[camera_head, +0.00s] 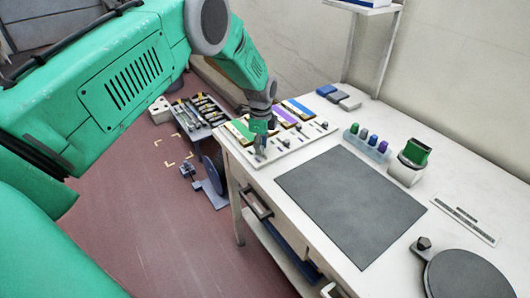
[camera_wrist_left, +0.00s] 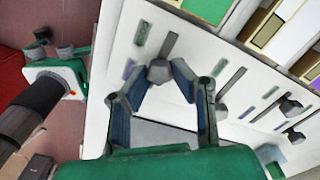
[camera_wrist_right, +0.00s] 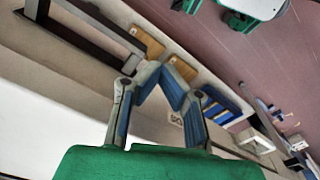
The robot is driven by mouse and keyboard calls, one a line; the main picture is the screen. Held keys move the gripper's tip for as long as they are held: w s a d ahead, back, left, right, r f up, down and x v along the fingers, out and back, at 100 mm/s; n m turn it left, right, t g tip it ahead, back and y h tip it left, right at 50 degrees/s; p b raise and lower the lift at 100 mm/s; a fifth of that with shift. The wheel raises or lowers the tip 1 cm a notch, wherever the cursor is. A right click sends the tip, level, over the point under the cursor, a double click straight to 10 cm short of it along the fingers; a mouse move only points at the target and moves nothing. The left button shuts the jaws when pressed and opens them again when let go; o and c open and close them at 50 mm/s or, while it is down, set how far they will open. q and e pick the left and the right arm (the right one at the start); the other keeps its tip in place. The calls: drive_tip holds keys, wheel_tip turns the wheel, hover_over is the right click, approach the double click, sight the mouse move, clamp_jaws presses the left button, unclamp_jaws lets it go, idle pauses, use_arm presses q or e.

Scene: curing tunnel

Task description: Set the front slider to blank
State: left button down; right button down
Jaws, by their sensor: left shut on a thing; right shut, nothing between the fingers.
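The white slider panel (camera_head: 290,142) lies at the far left end of the bench, with several small dark knobs in slots. My left gripper (camera_head: 260,154) reaches down to its near left part. In the left wrist view, my left gripper (camera_wrist_left: 160,75) is shut on a grey slider knob (camera_wrist_left: 158,71), at one end of a dark slot (camera_wrist_left: 169,46). A purple mark (camera_wrist_left: 130,68) and a pale green mark (camera_wrist_left: 141,33) lie beside this slot. My right gripper (camera_wrist_right: 158,68) is shut and empty; it is out of the head view.
Colour-striped blocks stand behind the sliders, one with a purple strip (camera_head: 283,116). A dark mat (camera_head: 350,205), a rack of coloured pieces (camera_head: 367,145), a green-topped device (camera_head: 408,165) and a round dark plate (camera_head: 468,277) occupy the bench. Drawer handles (camera_head: 258,205) stick out in front.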

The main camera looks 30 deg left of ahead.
use_arm(q)
drive_tip(key=c, duration=1.4)
unclamp_jaws()
drive_tip(key=shift+o, duration=0.2)
drive_tip(key=shift+r, duration=0.2)
wheel_tip(320, 180, up, 11)
drive_tip(key=shift+r, duration=0.2)
drive_tip(key=shift+w, duration=0.1)
